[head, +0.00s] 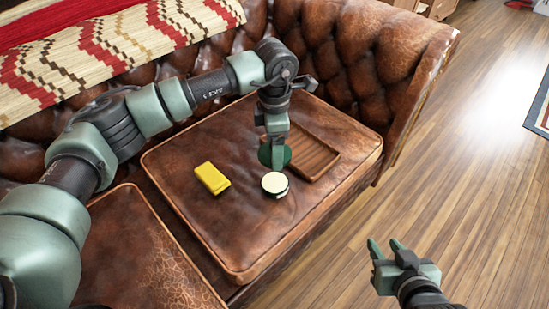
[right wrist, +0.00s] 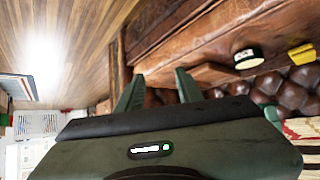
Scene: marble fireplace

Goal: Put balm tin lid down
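The balm tin lid (head: 264,156) is a dark green disc beside the tray. My left gripper (head: 276,150) points down and is shut on it; its fingers hide the lid's middle. I cannot tell whether the lid touches the cushion. The open balm tin (head: 274,182), round and dark with a cream top, stands on the seat cushion just in front of the lid. The tin also shows in the right wrist view (right wrist: 247,58). My right gripper (head: 385,246) is open and empty over the floor to the right; its fingers show in the right wrist view (right wrist: 160,88).
A brown wooden tray (head: 325,166) lies on the leather cushion (head: 235,235) right of the lid and looks empty where visible. A yellow block-like item (head: 212,178) lies left of the tin. The cushion's front is clear. The tufted sofa back (head: 330,45) rises behind.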

